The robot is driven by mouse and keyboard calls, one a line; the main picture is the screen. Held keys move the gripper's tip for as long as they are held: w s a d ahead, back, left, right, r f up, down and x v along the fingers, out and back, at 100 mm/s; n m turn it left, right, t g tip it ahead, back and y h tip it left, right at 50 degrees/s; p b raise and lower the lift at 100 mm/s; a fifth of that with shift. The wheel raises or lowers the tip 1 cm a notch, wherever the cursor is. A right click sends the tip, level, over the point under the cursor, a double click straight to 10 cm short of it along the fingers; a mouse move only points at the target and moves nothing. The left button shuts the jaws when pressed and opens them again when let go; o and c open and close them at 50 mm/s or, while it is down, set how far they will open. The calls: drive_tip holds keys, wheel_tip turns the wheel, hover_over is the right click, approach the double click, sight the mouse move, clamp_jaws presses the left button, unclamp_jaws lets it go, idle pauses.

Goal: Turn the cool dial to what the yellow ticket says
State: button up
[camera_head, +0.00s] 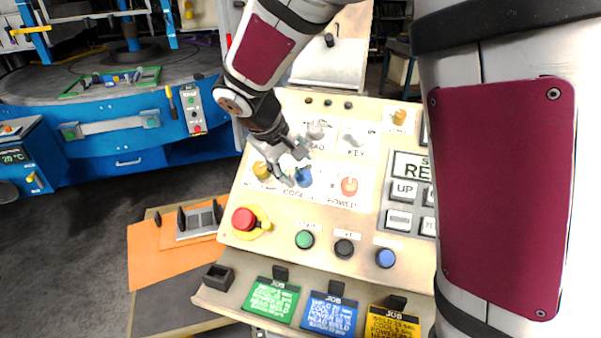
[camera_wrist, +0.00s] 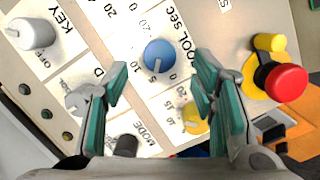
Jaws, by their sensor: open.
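The blue cool dial (camera_head: 304,178) sits on the cream panel. In the wrist view the dial (camera_wrist: 160,56) lies between and just beyond my fingertips, beside the "COOL sec" label. Its pale mark appears to point toward the 5. My gripper (camera_head: 292,164) is open and empty above the panel; its green-padded fingers (camera_wrist: 160,84) stand apart on either side of the dial, with no clear contact. The yellow ticket (camera_head: 393,324) stands at the panel's front edge, cut by the frame bottom. Its COOL line is too small to read surely.
A red stop button (camera_head: 244,219) is nearer the front. Green (camera_head: 272,299) and blue (camera_head: 329,315) tickets stand beside the yellow one. The key switch (camera_wrist: 38,33) shows in the wrist view.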

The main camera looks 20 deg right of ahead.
drive_tip(key=v, duration=0.6)
drive_tip(key=s+d+r+m+t+y, duration=0.1)
drive_tip(key=s+d+r+m+y, duration=0.1)
drive_tip(key=s, duration=1)
drive_tip(key=s+d+r+m+y, duration=0.2)
drive_tip(key=s+d+r+y, duration=0.1)
drive_tip(key=s, duration=0.9)
drive_tip(key=shift+s+r+t, duration=0.3)
drive_tip(key=shift+s+t, duration=0.05)
drive_tip(key=shift+t, duration=0.05)
drive_tip(key=shift+d, duration=0.1)
